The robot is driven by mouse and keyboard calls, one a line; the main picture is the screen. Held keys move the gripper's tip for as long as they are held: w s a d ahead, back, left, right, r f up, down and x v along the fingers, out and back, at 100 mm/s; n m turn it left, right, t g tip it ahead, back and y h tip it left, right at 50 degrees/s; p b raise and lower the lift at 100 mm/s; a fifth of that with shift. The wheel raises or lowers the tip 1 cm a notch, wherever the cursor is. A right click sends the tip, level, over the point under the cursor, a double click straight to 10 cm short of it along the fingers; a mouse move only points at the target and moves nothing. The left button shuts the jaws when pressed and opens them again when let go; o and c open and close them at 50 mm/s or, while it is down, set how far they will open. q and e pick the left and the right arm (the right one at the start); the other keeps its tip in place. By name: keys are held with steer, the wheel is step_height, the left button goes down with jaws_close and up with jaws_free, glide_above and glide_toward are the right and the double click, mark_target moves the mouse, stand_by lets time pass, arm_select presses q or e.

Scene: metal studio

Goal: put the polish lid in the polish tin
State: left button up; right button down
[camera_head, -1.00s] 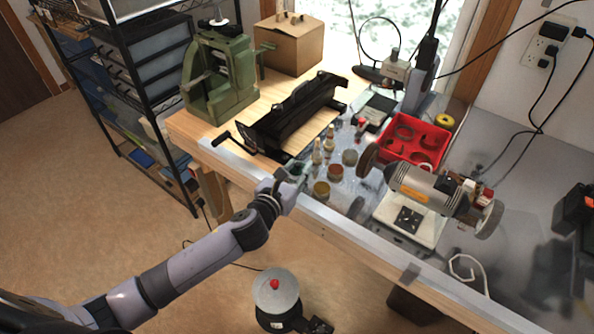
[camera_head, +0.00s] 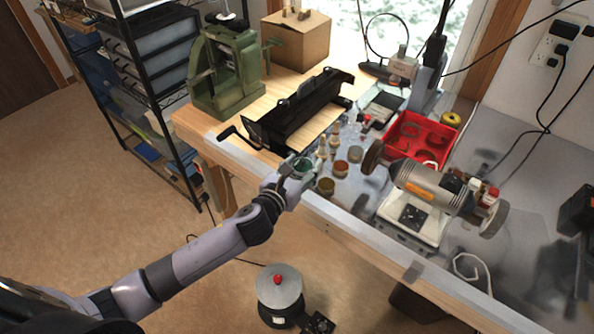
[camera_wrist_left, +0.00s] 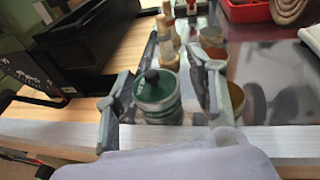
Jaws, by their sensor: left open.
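A small round green tin with a dark green top and a black knob (camera_wrist_left: 153,88) stands near the bench's front edge. It also shows in the head view (camera_head: 304,164). I cannot tell whether its top is the polish lid or part of the tin. My left gripper (camera_head: 303,172) is open, with one finger on each side of the green tin, as the left wrist view (camera_wrist_left: 160,90) shows; contact is not clear. Beside it stand a reddish-brown tin (camera_head: 340,168) and a yellowish-brown tin (camera_head: 326,186). My right gripper is not in view.
Small bottles (camera_head: 322,147) and a greyish tin (camera_head: 355,154) stand just behind. A black crank machine (camera_head: 300,110) is at the left, a bench grinder (camera_head: 430,190) at the right. A red tray (camera_head: 405,122) lies further back. The bench's metal front edge (camera_head: 350,225) is clear.

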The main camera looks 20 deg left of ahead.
arm_select(q)
steer(key=b+v, duration=0.1)
steer(key=v, duration=1.1)
steer(key=shift+b, duration=0.35)
steer(key=s+a+f+n+g+y, duration=0.1)
steer(key=s+a+f+n+g, duration=0.3)
steer(key=f, duration=0.7)
steer(key=a+f+n+g+y, duration=0.1)
steer(key=a+f+n, duration=0.1)
steer(key=f+n, duration=0.7)
steer(key=s+a+f+n+g+y, duration=0.1)
steer(key=s+a+f+n+g, duration=0.15)
steer(key=f, duration=1.05)
steer(key=s+a+f+n+g, duration=0.2)
steer(key=s+f+n+g, duration=0.1)
steer(key=s+f+n, duration=0.8)
steer(key=s+d+f+n+g, duration=0.2)
steer(key=s+f+n, duration=0.2)
steer(key=s, duration=0.6)
steer(key=s+d+f+n+g, duration=0.2)
steer(key=s+f+n, duration=0.2)
steer(key=s, duration=0.7)
step_height(320, 180, down, 3)
steer(key=shift+s+d+r+n, duration=0.1)
steer(key=shift+s+d+n, duration=0.15)
steer(key=shift+d+n, duration=0.15)
